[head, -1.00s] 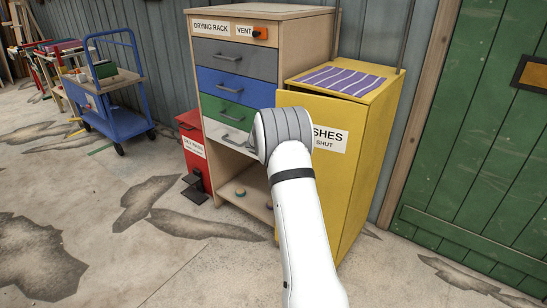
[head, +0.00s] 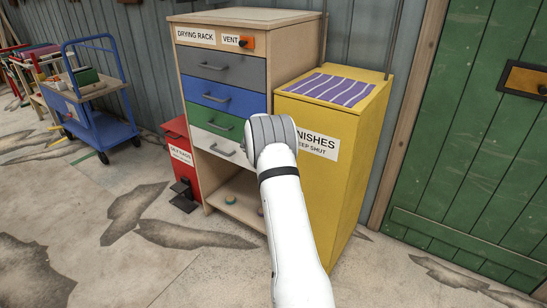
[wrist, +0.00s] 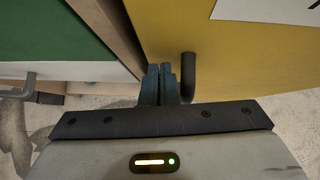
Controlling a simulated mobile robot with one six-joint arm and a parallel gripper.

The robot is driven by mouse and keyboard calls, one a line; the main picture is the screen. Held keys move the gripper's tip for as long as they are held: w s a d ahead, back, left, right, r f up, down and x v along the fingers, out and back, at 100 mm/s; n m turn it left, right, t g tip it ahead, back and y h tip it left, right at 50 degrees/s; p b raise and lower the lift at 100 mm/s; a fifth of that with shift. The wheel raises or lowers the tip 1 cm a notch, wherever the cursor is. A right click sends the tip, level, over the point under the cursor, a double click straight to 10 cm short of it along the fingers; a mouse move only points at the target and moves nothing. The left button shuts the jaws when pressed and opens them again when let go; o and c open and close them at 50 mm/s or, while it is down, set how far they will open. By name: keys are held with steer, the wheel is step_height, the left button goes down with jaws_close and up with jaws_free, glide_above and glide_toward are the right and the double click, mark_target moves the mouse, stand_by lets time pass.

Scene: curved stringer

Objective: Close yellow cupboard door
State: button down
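The yellow cupboard (head: 345,185) stands right of the drawer unit. Its yellow door (head: 309,178) faces me with a white label, partly hidden by my arm. The door looks flush with the cupboard front in the head view; a small gap cannot be ruled out. In the wrist view the door (wrist: 215,55) fills the upper right, with a dark bar handle (wrist: 188,78). My gripper (wrist: 166,70) has its fingers together, just left of the handle, by the door's left edge. I see nothing between them; contact with the door is unclear. In the head view my arm hides the gripper.
The wooden drawer unit (head: 186,75) stands directly left of the cupboard. A red bin (head: 179,150) is left of it and a blue trolley (head: 108,128) stands farther back. A green door (head: 465,130) is at the right. The cracked floor in front is clear.

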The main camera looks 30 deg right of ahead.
steer(key=shift+d+r, duration=0.35)
steer(key=shift+d, duration=0.05)
steer(key=s+a+r, duration=0.5)
steer(key=a+r, duration=0.1)
steer(key=a, duration=0.4)
steer(key=shift+a+r+b, duration=0.2)
steer(key=shift+a+b, duration=0.1)
steer(key=shift+a, duration=0.05)
